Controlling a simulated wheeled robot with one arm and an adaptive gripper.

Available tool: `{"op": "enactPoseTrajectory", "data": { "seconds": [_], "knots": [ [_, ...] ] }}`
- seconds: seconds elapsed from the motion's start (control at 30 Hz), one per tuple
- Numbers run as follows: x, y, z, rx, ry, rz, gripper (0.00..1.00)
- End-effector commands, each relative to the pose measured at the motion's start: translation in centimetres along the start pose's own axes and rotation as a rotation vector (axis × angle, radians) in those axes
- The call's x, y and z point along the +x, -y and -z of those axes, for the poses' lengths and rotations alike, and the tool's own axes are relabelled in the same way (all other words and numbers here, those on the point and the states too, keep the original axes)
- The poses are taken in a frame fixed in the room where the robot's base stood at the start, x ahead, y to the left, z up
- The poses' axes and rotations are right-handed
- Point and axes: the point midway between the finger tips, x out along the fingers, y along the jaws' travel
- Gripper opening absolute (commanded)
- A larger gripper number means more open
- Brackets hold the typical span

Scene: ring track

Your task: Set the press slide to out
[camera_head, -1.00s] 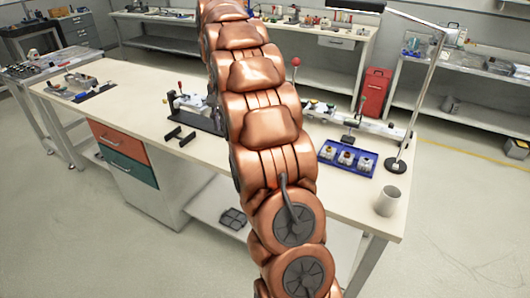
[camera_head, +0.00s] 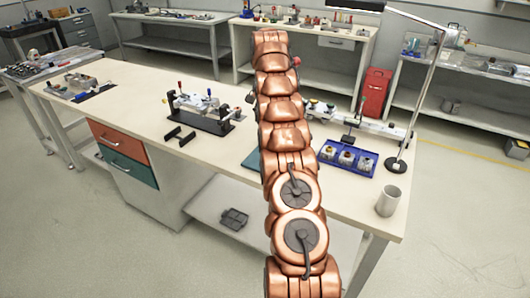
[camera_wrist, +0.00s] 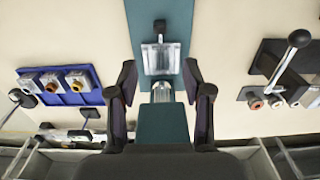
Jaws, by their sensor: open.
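A teal base (camera_wrist: 163,124) carrying a bright metal block (camera_wrist: 161,58) and a small dark knob (camera_wrist: 160,26) lies straight ahead in the wrist view. It looks like the press with its slide, though I cannot tell the slide's position for sure. My gripper (camera_wrist: 160,84) is open, with one finger on each side of the teal base in the picture and nothing between the fingers but the view of the base and a ribbed metal part. In the head view only a teal edge (camera_head: 251,160) shows beside my arm; the rest and my gripper are hidden behind it.
A blue tray (camera_head: 327,154) with three small parts stands right of my arm, near a lamp (camera_head: 396,166) and a cup (camera_head: 388,201). A dark-based fixture with levers (camera_head: 209,120) stands to the left. The bench's middle left is mostly clear.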

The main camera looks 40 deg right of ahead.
Motion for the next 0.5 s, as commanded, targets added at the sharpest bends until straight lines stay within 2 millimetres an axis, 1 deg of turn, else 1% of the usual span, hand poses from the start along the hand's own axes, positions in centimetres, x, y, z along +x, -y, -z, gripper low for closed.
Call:
{"op": "enactPoseTrajectory", "data": {
  "seconds": [0.27,0.37,0.5],
  "knots": [
    [3.1,-0.2,0.0,0.001,0.002,-0.002,0.50],
    [3.8,-0.2,0.0,0.000,0.003,-0.003,0.50],
    [5.3,-0.2,-0.1,0.001,0.006,-0.005,0.50]
  ]
}}
